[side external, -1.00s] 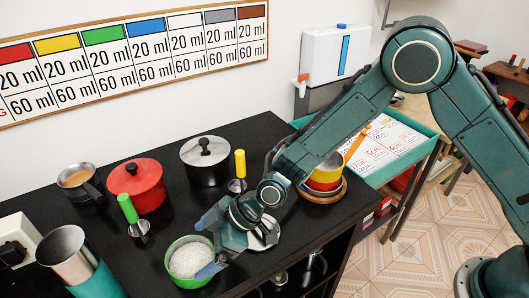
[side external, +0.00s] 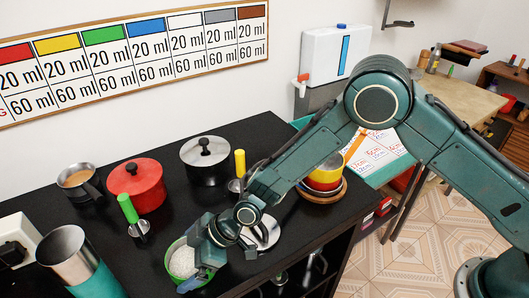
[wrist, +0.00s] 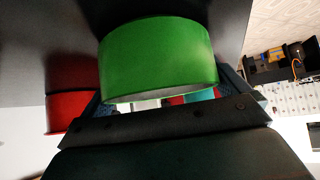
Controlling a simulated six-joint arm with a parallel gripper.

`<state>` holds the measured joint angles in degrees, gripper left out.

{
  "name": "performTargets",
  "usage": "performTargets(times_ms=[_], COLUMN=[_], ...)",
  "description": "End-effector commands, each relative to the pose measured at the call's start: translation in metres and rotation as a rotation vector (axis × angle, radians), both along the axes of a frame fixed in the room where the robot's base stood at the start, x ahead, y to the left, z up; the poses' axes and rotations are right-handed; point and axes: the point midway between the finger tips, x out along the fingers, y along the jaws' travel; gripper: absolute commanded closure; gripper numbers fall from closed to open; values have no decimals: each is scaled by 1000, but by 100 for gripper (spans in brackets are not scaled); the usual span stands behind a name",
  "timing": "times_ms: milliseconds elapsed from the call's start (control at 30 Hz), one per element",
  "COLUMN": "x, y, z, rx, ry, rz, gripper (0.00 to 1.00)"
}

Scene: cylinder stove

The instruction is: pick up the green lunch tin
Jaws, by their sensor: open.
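I cannot tell whether the fingers touch the tin.
A metal cup (side external: 68,250) is at left. A round metal lid (side external: 262,236) and stacked bowls (side external: 324,178) are at right.

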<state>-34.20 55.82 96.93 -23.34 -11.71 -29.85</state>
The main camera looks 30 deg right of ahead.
Motion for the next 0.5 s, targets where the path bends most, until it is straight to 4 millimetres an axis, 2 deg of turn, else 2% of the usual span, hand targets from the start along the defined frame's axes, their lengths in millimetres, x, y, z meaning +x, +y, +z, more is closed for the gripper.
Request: performTargets(times_ms=[167,500], x=[2,2], y=[6,6], z=[-7,-7], rx=[0,0], ry=[-1,0], rz=[1,0], gripper=[0,0])
